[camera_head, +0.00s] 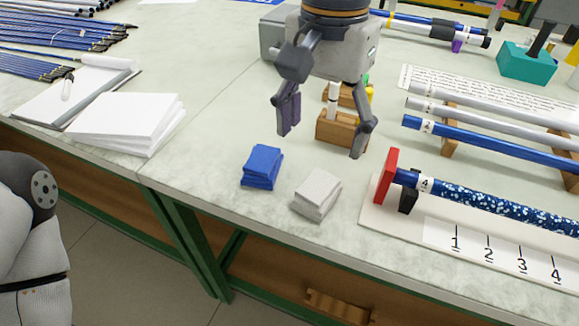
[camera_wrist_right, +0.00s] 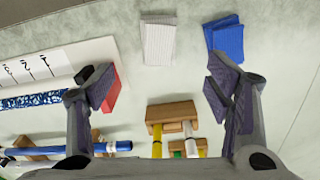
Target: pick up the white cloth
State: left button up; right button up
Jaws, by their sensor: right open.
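The white cloth (camera_head: 316,194) is a small folded stack lying flat on the pale bench top near its front edge. It also shows in the right wrist view (camera_wrist_right: 159,40), beyond the fingertips. A folded blue cloth (camera_head: 262,166) lies just left of it, with a small gap between them. My right gripper (camera_head: 322,135) is open and empty, above the bench and behind the white cloth, not touching it. In the wrist view the two fingers stand wide apart (camera_wrist_right: 163,88). My left gripper is out of view.
A wooden block with markers (camera_head: 338,128) stands behind the gripper. A red-ended fixture (camera_head: 387,175) with a blue speckled rod (camera_head: 490,207) is right of the white cloth. A paper stack (camera_head: 125,122) lies to the left. Bench top in front of the cloths is clear.

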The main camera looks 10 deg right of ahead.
jog(key=b, duration=0.1)
send_over(319, 185)
jog(key=f, duration=0.6)
jog(key=shift+s, duration=0.3)
jog(key=f, duration=0.4)
jog(key=f+b, duration=0.1)
jog(key=f, duration=0.1)
jog(key=shift+w, duration=0.35)
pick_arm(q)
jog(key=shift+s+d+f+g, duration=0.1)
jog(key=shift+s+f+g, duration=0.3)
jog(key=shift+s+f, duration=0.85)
pick_arm(e)
jog(key=shift+r, duration=0.1)
jog(key=c, duration=1.2)
jog(key=shift+c, duration=0.2)
